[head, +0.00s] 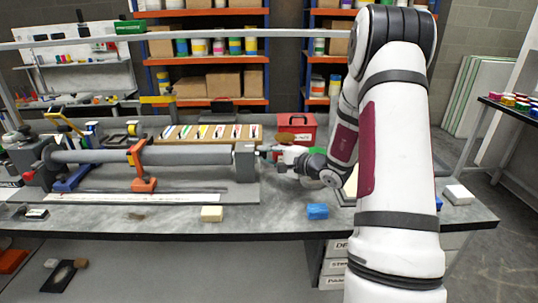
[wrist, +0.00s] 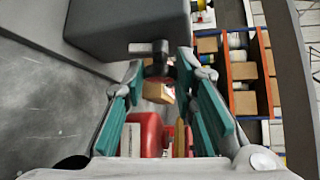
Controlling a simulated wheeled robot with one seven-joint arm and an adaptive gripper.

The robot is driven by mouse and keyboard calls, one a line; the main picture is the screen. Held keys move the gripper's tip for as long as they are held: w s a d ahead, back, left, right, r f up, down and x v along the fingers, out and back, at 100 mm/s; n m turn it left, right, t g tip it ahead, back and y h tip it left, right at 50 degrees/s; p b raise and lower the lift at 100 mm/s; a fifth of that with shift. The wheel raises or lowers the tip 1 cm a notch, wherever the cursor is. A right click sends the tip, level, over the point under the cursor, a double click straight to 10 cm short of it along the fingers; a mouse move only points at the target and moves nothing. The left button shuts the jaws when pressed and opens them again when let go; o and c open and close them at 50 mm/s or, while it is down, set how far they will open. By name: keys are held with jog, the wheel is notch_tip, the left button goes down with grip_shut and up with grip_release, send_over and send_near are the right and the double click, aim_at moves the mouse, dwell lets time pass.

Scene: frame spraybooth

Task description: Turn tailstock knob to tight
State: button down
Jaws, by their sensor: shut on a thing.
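The tailstock (head: 245,163) is a grey block at the right end of the long grey tube (head: 190,155). It also fills the top of the wrist view as a dark block (wrist: 130,25). The tailstock knob (wrist: 159,58) is dark, with a short grey bar at its left, and stands out from the block between my fingertips. My gripper (wrist: 162,70) is shut on the knob, with one teal finger on each side. In the head view my gripper (head: 266,151) reaches the tailstock's right face from the right; the knob is too small there to read its setting.
A red toolbox (head: 296,128) stands behind my gripper and shows below the knob in the wrist view. A blue block (head: 317,211) and a cream block (head: 212,214) lie at the bench's front. An orange clamp (head: 141,183) stands at the tube. Shelves stand behind.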

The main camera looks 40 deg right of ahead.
jog(key=shift+w+d+r+m+g+y+b, duration=0.1)
jog(key=shift+w+d+m+g+y+b, duration=0.15)
jog(key=shift+m+g+y+b, duration=1.3)
jog(key=shift+w+d+f+m+g+y+b, duration=0.15)
jog(key=shift+m+g+y+b, duration=0.3)
jog(key=shift+m+g+y, duration=2.2)
jog(key=shift+w+d+r+m+g+b, duration=0.25)
jog(key=shift+m+g+b, duration=0.8)
jog(key=shift+g, duration=2.45)
jog(key=shift+a, duration=0.15)
jog(key=c, duration=1.3)
grip_release()
jog(key=shift+w, duration=0.1)
